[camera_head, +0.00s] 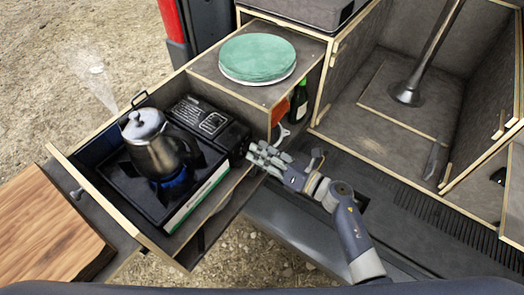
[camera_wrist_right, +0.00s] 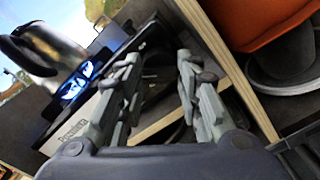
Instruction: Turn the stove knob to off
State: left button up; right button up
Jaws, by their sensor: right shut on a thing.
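The black camping stove (camera_head: 190,195) sits in the pulled-out drawer, with a blue flame (camera_head: 176,180) lit under a steel kettle (camera_head: 155,145). The flame also glows in the right wrist view (camera_wrist_right: 75,88). My right gripper (camera_head: 254,154) is at the stove's right end, its fingers shut on the stove knob. The knob is mostly hidden by the fingers, so its angle cannot be told. In the right wrist view the two fingers (camera_wrist_right: 160,75) reach toward the dark end of the stove. My left gripper is out of view.
Steam (camera_head: 95,85) rises from the kettle spout. A wooden board (camera_head: 45,230) lies at the left. A green-topped round stack (camera_head: 258,58) stands on the cabinet above the drawer. A dark bottle (camera_head: 299,101) and an orange item (camera_head: 280,112) stand close behind my right gripper.

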jog(key=m+p, duration=0.3)
jog(key=m, duration=0.7)
jog(key=shift+m, duration=0.4)
dwell(0.4)
jog(key=o, duration=1)
jog(key=shift+o, duration=0.2)
jog(key=v, duration=1.2)
